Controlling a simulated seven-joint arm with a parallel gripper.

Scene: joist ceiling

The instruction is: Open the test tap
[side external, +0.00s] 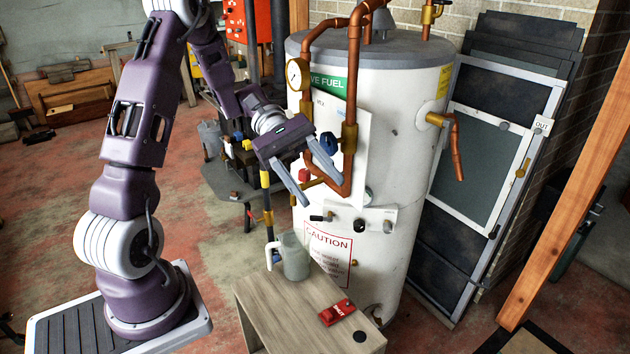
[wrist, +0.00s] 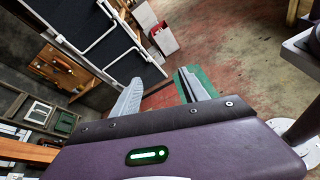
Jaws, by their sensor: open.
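A white cylindrical tank (side external: 400,185) stands upright in the side view, with copper pipes and several fittings on its front. I cannot tell which fitting is the test tap. A blue knob (side external: 329,143), a red knob (side external: 304,175) and a small black-handled lever (side external: 320,217) show there. My gripper (side external: 319,190) is open and empty in front of the pipes, its fingers pointing down and right; whether it touches anything is unclear. In the wrist view my gripper (wrist: 162,76) has its fingers apart with nothing between them, and the tank's fittings are not visible.
A small wooden table (side external: 300,310) stands below, bearing a grey-green jug (side external: 295,258) and a red tag (side external: 337,312). A pressure gauge (side external: 297,74) and a bent copper outlet (side external: 456,150) stick out from the tank. Framed dark panels (side external: 490,150) lean at right.

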